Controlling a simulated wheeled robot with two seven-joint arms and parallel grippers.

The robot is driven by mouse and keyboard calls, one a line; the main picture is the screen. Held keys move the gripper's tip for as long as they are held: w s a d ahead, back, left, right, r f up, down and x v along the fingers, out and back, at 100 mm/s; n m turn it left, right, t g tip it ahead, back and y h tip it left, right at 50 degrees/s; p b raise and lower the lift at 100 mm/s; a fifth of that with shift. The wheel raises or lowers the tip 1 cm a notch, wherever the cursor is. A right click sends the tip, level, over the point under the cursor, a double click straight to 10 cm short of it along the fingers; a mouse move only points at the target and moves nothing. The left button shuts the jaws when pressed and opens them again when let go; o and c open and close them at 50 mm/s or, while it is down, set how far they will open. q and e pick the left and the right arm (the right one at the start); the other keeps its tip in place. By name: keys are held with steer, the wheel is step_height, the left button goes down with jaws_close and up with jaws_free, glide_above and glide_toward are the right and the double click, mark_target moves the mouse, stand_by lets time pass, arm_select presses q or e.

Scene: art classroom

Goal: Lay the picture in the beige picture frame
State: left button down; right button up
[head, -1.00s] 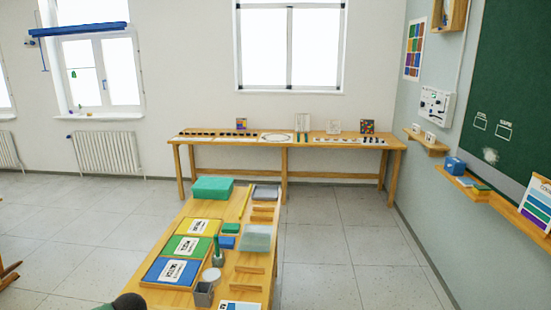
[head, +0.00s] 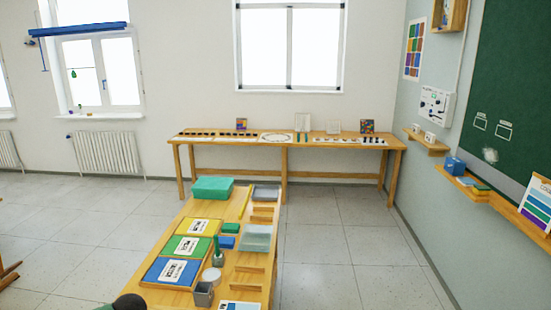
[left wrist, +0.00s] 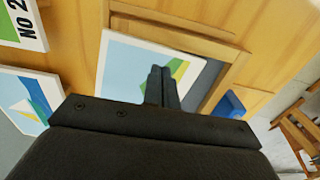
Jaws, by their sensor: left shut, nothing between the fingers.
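The picture (left wrist: 124,62), a white-edged sheet with blue, yellow and green areas, lies by the beige picture frame (left wrist: 185,32) in the left wrist view. It covers part of the frame's opening, and a dark grey strip shows to its right. I cannot tell whether it sits flat inside the frame. My left gripper (left wrist: 162,72) is shut and empty, its fingertips in front of the picture; contact cannot be told. The gripper body hides the picture's near part. In the head view only a dark part of my arm shows at the bottom left. My right gripper is not in view.
A similar coloured sheet (left wrist: 24,104) and a card marked "NO 2" (left wrist: 22,22) lie at the left in the wrist view. A small blue object (left wrist: 232,103) is right of the frame. The head view's table holds a green box (head: 212,188), trays and a grey cup (head: 203,294).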

arm_select(q)
steer(key=shift+f, duration=0.3)
steer(key=shift+f, duration=0.25)
stand_by(0.4)
steer(key=shift+w+a, duration=0.1)
steer(key=shift+a, duration=0.2)
stand_by(0.5)
steer(key=shift+w+a+f+p, duration=0.1)
steer(key=shift+w+a+p, duration=0.15)
steer(key=shift+a, duration=0.25)
steer(key=shift+w+a+r+p, duration=0.15)
steer(key=shift+a+p, duration=0.1)
steer(key=shift+a, duration=0.3)
steer(key=shift+w+a+f+p, duration=0.15)
steer(key=shift+w+a+p, duration=0.1)
steer(key=shift+a, duration=0.25)
stand_by(2.0)
stand_by(0.5)
